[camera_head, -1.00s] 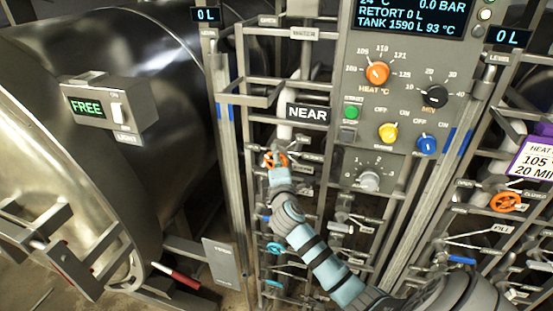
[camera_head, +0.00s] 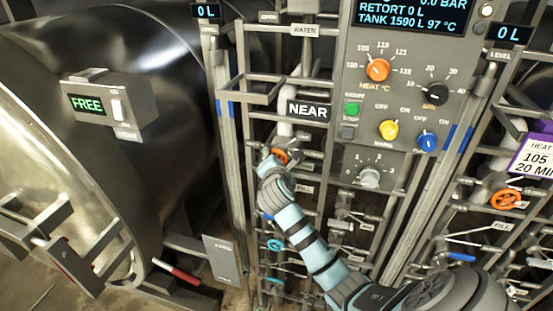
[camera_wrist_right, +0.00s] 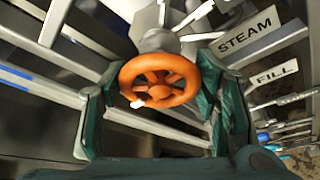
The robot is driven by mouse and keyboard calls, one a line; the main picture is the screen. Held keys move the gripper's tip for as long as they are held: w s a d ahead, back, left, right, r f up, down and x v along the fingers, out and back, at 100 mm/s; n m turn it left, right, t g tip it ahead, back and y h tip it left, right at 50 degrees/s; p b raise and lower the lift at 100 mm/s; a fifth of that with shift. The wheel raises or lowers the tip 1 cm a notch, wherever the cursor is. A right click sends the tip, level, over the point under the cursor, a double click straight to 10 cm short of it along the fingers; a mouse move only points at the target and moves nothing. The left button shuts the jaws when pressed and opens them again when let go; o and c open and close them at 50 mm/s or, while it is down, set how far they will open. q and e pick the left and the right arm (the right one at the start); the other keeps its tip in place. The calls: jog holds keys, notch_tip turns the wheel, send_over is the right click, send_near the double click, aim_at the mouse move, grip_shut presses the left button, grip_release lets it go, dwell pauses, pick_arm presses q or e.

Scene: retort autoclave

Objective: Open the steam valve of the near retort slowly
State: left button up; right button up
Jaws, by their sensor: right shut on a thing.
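The steam valve of the near retort has an orange handwheel (camera_wrist_right: 158,80) beside a STEAM label (camera_wrist_right: 247,38) in the right wrist view. In the head view the orange wheel (camera_head: 280,156) shows under the NEAR sign (camera_head: 307,110), partly hidden by my right gripper (camera_head: 268,162). My right gripper (camera_wrist_right: 160,112) is shut on the wheel, with one green-padded finger on each side of its rim. A small white mark sits on the wheel's lower left rim. My left gripper is not in view.
A control panel (camera_head: 400,110) with knobs stands right of the valve rack. A steel retort (camera_head: 60,170) with a FREE box (camera_head: 105,105) fills the left. Another orange wheel (camera_head: 506,199) is at the right. Pipes and rails crowd the wheel.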

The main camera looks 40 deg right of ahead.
dwell(0.4)
jog(key=o, duration=1.1)
jog(key=shift+o, duration=0.2)
jog(key=shift+s+a, duration=0.1)
jog(key=v, duration=1.1)
jog(key=shift+s+a+r, duration=0.2)
jog(key=shift+s, duration=0.1)
jog(key=shift+d, duration=0.1)
